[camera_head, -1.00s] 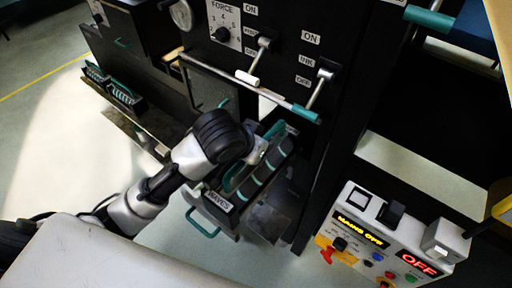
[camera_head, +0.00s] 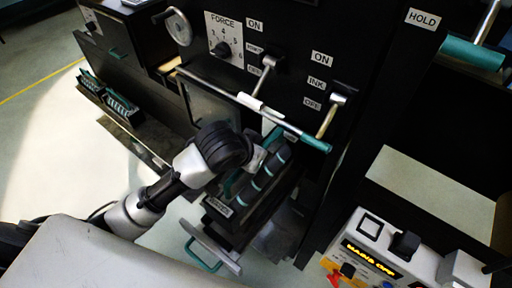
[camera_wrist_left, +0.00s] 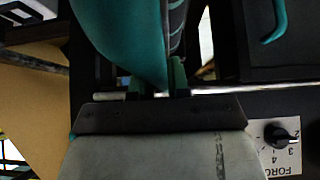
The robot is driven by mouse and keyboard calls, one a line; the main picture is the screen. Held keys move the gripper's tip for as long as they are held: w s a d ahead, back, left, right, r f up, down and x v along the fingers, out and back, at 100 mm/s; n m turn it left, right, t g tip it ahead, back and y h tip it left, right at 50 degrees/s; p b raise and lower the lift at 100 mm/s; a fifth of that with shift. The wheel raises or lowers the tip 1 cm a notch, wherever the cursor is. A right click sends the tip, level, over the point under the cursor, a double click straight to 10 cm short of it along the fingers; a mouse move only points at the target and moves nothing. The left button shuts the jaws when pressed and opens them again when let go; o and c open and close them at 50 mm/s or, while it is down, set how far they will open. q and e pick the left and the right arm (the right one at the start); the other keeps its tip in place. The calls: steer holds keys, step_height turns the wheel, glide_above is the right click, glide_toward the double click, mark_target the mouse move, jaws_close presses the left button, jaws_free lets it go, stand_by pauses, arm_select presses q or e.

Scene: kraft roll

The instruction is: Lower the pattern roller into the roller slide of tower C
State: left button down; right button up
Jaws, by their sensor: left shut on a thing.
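My left gripper (camera_head: 260,156) is shut in front of the black tower, at a dark roller with teal bands (camera_head: 262,178). The roller lies tilted over a black tray with a white label (camera_head: 217,207), low on the tower's front. In the left wrist view a large teal surface (camera_wrist_left: 125,35) fills the top, beside a dark ribbed roller (camera_wrist_left: 178,25). The fingertips and the roller's ends are partly hidden, and I cannot tell whether the roller touches its seat. No tower letter is readable. My right gripper is not in view.
A silver bar with a teal end (camera_head: 315,144) crosses the tower front just above my gripper. The FORCE dial (camera_head: 222,48) and two levers sit above it. A teal-handled drawer (camera_head: 205,250) juts out below. A control box (camera_head: 385,250) reading MAINS OFF stands lower right.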

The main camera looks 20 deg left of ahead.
arm_select(q)
steer(key=shift+w+f, duration=0.1)
steer(key=shift+f, duration=1.2)
steer(key=shift+f+b, duration=0.5)
steer(key=shift+f, duration=1.45)
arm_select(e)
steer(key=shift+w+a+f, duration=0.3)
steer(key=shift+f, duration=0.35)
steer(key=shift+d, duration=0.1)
